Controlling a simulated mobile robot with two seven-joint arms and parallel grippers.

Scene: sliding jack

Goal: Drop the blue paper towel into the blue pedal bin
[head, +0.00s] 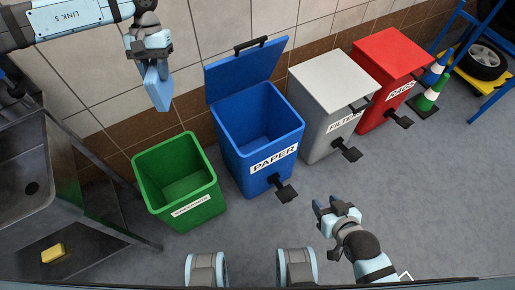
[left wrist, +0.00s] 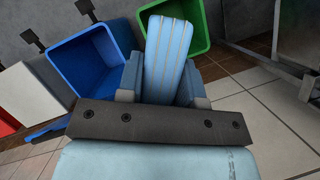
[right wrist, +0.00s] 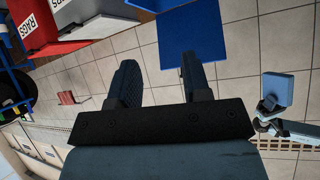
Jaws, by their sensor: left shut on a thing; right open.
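The blue paper towel (head: 158,85) hangs from my left gripper (head: 152,58), which is shut on it. In the head view it is above and left of the blue bin, near the wall. In the left wrist view the folded towel (left wrist: 167,55) sits between the fingers (left wrist: 163,85). The blue pedal bin (head: 260,135), labelled PAPER, stands with its lid (head: 245,70) raised and its inside showing empty. It also shows in the left wrist view (left wrist: 90,68). My right gripper (head: 337,208) is open and empty, in front of the bins; its spread fingers show in the right wrist view (right wrist: 160,85).
A green open bin (head: 180,180) stands left of the blue bin. A grey FILTER bin (head: 330,95) and a red RAGS bin (head: 390,65) stand closed at right. A metal sink (head: 60,180) is at left, with a yellow sponge (head: 53,253). The floor in front is clear.

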